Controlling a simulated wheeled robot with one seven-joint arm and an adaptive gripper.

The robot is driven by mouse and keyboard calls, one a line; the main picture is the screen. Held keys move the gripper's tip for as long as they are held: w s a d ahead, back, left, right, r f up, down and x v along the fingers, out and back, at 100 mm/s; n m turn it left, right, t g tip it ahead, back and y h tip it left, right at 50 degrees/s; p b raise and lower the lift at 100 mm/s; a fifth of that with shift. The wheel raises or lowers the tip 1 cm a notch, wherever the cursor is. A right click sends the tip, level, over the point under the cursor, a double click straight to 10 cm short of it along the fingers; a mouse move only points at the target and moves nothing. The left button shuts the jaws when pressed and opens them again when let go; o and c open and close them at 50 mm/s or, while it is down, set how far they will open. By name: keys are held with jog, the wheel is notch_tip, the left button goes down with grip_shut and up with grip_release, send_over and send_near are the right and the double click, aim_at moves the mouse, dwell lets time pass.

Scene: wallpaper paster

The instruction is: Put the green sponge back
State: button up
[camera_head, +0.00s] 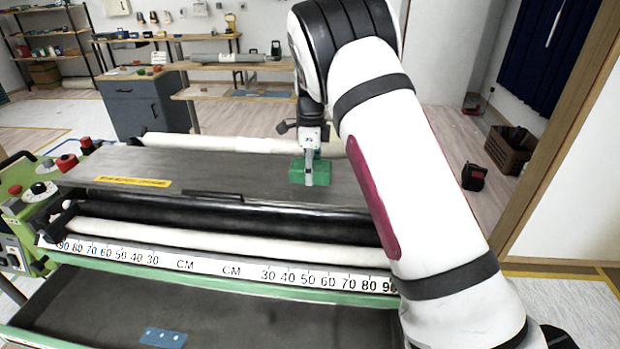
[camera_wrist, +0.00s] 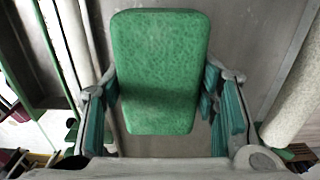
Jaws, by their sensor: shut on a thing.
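The green sponge (camera_head: 298,174) is at the flat grey top of the wallpaper paster (camera_head: 230,172), right of the middle. My gripper (camera_head: 309,180) points down and is shut on the sponge. In the wrist view the sponge (camera_wrist: 158,70) lies between my two fingers (camera_wrist: 160,105), with its broad green face towards the camera. The grey surface shows behind it. I cannot tell whether the sponge touches the surface or hangs just above it.
A yellow label (camera_head: 133,181) lies on the top's left part. White rollers (camera_head: 230,238) run in front, above a dark tray (camera_head: 230,306) holding a blue piece (camera_head: 163,337). Red and black knobs (camera_head: 67,163) stand at the left end. A workbench (camera_head: 225,66) stands behind.

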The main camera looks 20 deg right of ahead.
jog(key=shift+s+a+f, duration=0.15)
jog(key=shift+f, duration=1.2)
jog(key=shift+f, duration=0.1)
jog(key=shift+f, duration=0.15)
jog(key=o, duration=1.2)
